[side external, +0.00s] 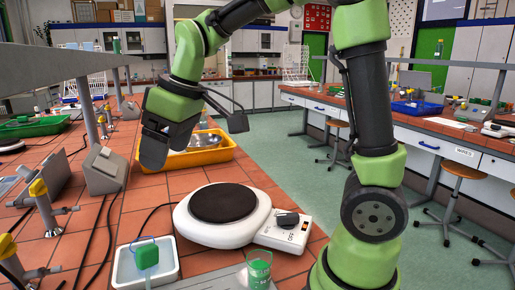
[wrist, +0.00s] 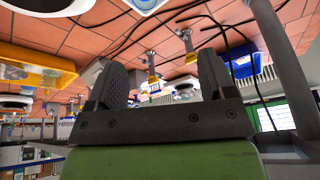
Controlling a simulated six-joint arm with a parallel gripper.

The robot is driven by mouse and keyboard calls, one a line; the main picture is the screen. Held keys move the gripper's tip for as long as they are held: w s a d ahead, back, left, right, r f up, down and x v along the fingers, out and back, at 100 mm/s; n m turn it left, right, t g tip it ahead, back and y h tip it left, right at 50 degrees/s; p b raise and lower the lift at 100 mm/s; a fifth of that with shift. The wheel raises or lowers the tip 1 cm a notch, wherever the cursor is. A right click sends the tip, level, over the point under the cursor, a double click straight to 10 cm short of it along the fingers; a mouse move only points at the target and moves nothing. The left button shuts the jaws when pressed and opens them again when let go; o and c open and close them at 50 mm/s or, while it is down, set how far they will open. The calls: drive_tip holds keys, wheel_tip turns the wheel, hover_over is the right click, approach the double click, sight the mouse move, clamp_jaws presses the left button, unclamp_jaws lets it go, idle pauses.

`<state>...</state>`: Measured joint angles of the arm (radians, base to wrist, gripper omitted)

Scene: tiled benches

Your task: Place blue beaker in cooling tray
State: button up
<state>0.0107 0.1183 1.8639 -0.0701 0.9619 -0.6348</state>
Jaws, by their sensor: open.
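My gripper (side external: 196,138) is open and empty, raised above the bench in front of a yellow tray. In the wrist view its two fingers (wrist: 163,82) stand wide apart with nothing held between them. A small clear beaker with green contents (side external: 259,274) stands at the bottom edge of the side view, below and right of my gripper, and is partly cut off. I cannot tell whether this is the cooling tray.
A white hotplate with a dark round top (side external: 223,203) and a control box (side external: 284,232) stands between my gripper and the beaker. The yellow tray (side external: 225,157) holds glassware. Yellow-topped taps (side external: 43,205), grey boxes (side external: 103,170) and cables crowd the left.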

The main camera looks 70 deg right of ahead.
drive_tip(key=s+r+m+t, duration=0.2)
drive_tip(key=s+m, duration=0.5)
drive_tip(key=s, duration=0.9)
drive_tip(key=shift+s+a+t, duration=0.15)
drive_tip(key=shift+a+t, duration=0.25)
drive_tip(key=shift+t, duration=0.2)
